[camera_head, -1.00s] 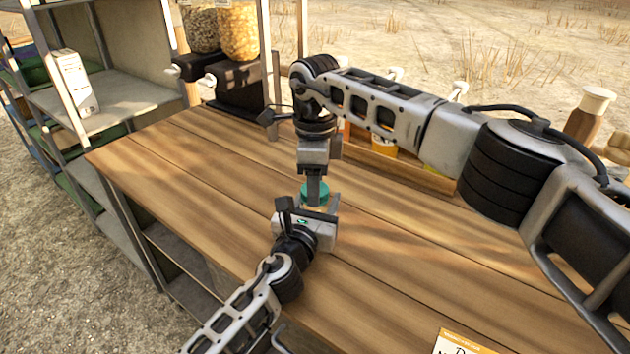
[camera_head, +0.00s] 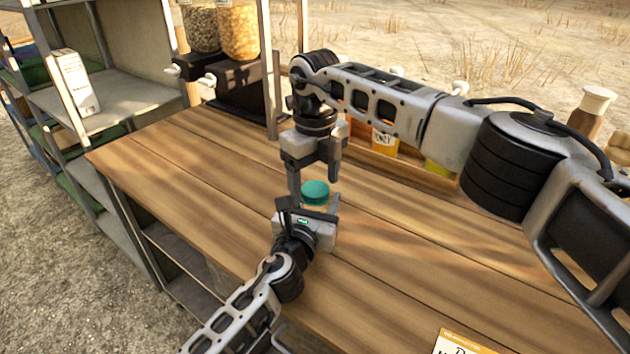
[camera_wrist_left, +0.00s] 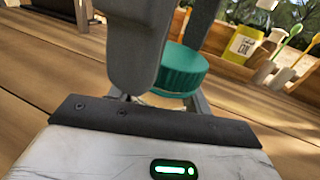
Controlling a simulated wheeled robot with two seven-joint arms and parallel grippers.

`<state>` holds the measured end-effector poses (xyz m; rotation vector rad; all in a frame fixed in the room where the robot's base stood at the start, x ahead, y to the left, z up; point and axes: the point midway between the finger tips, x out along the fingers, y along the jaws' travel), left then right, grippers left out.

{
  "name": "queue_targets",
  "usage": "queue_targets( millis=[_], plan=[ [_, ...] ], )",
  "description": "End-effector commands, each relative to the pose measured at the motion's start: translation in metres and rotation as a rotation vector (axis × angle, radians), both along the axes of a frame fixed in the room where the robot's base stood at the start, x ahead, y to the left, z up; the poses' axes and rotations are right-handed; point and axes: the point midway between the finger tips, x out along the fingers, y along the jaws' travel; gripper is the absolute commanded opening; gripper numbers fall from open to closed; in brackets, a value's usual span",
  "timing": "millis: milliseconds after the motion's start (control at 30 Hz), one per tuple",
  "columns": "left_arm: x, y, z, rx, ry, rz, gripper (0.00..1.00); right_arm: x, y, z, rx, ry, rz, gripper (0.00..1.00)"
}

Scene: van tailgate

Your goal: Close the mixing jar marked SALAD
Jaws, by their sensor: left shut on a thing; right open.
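A small jar with a teal lid (camera_head: 315,190) stands near the middle of the wooden table. Its lid also shows in the left wrist view (camera_wrist_left: 182,72), on top of a pale jar body (camera_wrist_left: 163,101). No SALAD marking is visible. My left gripper (camera_head: 308,212) is shut on the jar's body from the near side, and its own parts hide most of that body. My right gripper (camera_head: 314,172) points down from above and is open, with its fingers apart around the lid. I cannot tell how tightly the lid sits.
A dispenser with filled jars (camera_head: 238,30) stands at the back left. A shelf unit (camera_head: 125,95) is left of the table. A card (camera_head: 462,343) lies at the front. The table's left part is clear.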

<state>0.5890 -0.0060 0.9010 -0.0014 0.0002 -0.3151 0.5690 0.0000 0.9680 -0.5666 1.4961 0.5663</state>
Motion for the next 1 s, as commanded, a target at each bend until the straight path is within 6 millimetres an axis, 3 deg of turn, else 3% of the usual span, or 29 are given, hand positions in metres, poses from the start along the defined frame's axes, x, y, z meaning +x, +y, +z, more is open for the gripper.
queue_targets(
  millis=[500, 700, 967, 1000],
  plan=[
    [0.0, 0.0, -0.001, 0.0, 0.001, 0.0, 0.0, 0.0, 0.001, 0.099, 0.001, -0.001, -0.001, 0.71],
    [0.0, 0.0, -0.001, 0.0, 0.001, 0.0, 0.0, 0.0, 0.0, 0.112, 0.001, 0.001, -0.001, 0.71],
    [0.0, 0.0, -0.001, 0.0, 0.001, 0.0, 0.0, -0.001, 0.0, 0.113, 0.001, 0.001, 0.0, 0.71],
    [0.0, 0.0, -0.001, 0.0, 0.001, 0.0, 0.54, 0.0, 0.0, 0.113, 0.001, 0.0, 0.0, 0.71]
  ],
)
